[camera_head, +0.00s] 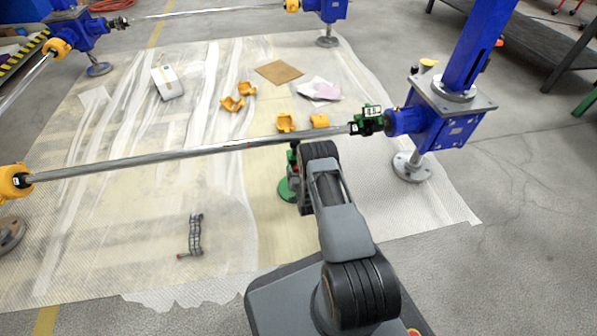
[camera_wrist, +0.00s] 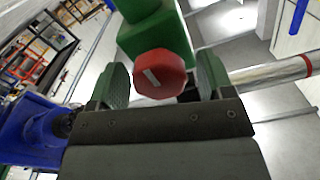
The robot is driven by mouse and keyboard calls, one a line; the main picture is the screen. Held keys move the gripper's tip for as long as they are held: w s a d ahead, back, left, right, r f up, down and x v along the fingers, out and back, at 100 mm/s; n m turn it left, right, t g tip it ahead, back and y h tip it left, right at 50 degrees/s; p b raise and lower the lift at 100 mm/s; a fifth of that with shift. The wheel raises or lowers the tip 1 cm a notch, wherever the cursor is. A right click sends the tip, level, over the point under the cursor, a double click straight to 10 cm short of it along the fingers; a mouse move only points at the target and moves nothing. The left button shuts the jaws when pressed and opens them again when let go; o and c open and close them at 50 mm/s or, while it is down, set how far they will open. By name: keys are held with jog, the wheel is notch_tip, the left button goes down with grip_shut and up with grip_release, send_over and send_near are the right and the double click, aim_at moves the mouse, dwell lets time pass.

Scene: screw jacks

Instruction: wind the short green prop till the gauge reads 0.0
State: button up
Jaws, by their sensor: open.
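The short green prop stands on the sheeted floor in the head view, with its round green base (camera_head: 286,190) showing left of my arm; my arm hides much of the rest. In the wrist view a red faceted knob (camera_wrist: 160,74) with a white mark sits in front of a green body (camera_wrist: 155,36). My gripper (camera_wrist: 163,70) is open, its green-padded jaws on either side of the knob, with a gap visible at the right. The green gauge (camera_head: 367,120) sits at the shaft's right end in the head view; its digits are too small to read surely.
A long steel shaft (camera_head: 190,151) crosses the head view from a yellow housing (camera_head: 14,182) to a blue jack (camera_head: 432,128). Yellow half-covers (camera_head: 285,122) lie behind the shaft. A small chain-like part (camera_head: 195,235) lies on the sheet, which is otherwise clear at front left.

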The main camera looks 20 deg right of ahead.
jog(key=shift+w, duration=0.1)
jog(key=c, duration=0.9)
jog(key=shift+m, duration=0.6)
jog(key=o, duration=0.9)
jog(key=s+a+p, duration=0.2)
jog(key=s+p, duration=0.3)
jog(key=s, duration=0.8)
jog(key=shift+s+a, duration=0.35)
dwell(0.6)
